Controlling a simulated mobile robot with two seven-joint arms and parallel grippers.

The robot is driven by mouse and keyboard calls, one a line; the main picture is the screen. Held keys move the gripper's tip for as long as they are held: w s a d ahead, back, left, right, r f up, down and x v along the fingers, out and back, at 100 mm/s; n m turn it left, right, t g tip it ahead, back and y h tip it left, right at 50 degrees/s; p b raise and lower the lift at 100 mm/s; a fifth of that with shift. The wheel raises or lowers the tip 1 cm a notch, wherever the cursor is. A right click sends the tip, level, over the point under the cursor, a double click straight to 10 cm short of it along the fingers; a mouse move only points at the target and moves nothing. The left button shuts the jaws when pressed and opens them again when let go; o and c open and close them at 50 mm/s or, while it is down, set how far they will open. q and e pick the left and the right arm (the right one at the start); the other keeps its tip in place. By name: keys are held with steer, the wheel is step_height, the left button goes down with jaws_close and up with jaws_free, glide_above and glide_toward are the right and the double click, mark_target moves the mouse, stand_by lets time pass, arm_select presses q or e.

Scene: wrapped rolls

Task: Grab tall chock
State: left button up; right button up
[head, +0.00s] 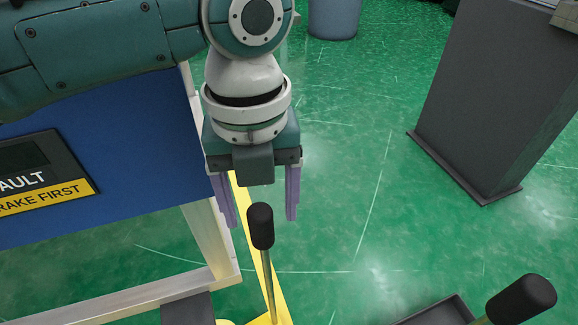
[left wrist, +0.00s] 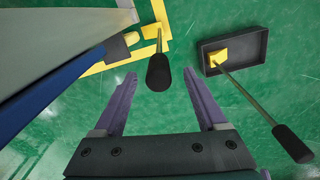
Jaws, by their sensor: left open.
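A thin rod with a black grip (head: 260,226) stands upright beside the cart frame. In the left wrist view its grip (left wrist: 158,72) tops a rod from a yellow chock (left wrist: 151,31) on the floor. A second yellow chock (left wrist: 217,57) sits in a dark tray, its long rod leaning out to another black grip (left wrist: 293,144), which also shows in the head view (head: 522,299). I cannot tell which is taller. My left gripper (head: 260,217) is open, its purple fingers pointing down on either side of the first grip, with gaps at both sides. My right gripper is out of view.
A cart with a blue panel (head: 110,180), warning sign (head: 45,172) and pale frame (head: 208,240) is at left. The dark tray (head: 440,311) is at bottom right. A grey pedestal (head: 490,105) stands right and a blue bin (head: 333,18) behind. Green floor between is clear.

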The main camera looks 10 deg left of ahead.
mark_target(263, 236)
arm_select(q)
steer(key=f+b, duration=0.2)
steer(key=f, duration=0.1)
steer(key=f+b, duration=0.2)
steer(key=f, duration=0.1)
steer(key=shift+s+f, duration=0.2)
steer(key=shift+f, duration=0.15)
steer(key=shift+r, duration=0.1)
steer(key=shift+c, duration=0.2)
jaws_close()
steer(key=shift+w+r, duration=0.1)
stand_by(0.6)
